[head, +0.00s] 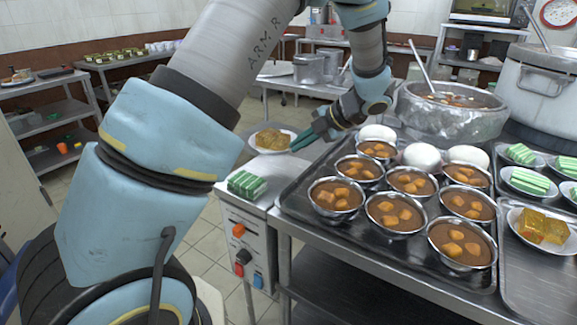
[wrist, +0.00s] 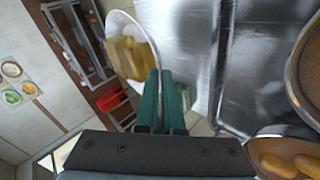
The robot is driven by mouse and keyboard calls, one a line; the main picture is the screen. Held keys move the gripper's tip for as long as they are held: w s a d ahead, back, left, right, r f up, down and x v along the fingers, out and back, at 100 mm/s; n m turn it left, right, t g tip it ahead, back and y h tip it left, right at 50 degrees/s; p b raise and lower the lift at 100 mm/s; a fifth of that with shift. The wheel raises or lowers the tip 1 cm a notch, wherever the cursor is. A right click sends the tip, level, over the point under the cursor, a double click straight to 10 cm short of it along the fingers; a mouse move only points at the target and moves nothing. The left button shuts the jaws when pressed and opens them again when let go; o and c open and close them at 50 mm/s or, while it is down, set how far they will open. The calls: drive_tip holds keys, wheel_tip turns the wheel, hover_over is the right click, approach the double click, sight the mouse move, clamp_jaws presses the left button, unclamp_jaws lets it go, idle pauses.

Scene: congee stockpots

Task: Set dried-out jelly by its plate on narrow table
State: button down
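An amber jelly in blocks (head: 271,138) sits on a white plate (head: 257,149) at the back end of the narrow metal table (head: 275,164). The jelly (wrist: 128,57) and its plate (wrist: 117,20) also show in the wrist view, tilted in that picture. My gripper (head: 297,146) is at the plate's right rim, its green fingers close together in the wrist view (wrist: 160,73), shut on the rim. The plate seems held level, close to the table top; whether it touches is hard to tell. A green-striped jelly (head: 246,184) sits on the near part of the narrow table.
A large tray (head: 290,203) of several filled steel bowls (head: 337,198) and white eggs stands right of the narrow table. Stockpots (head: 452,112) stand behind. Another amber jelly (head: 541,226) is on a plate at far right. A control box (head: 246,245) hangs below the narrow table.

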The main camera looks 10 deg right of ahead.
wheel_tip(320, 180, down, 6)
drive_tip(key=shift+f+p, duration=0.2)
drive_tip(key=shift+p, duration=0.2)
drive_tip(key=c, duration=1.3)
unclamp_jaws()
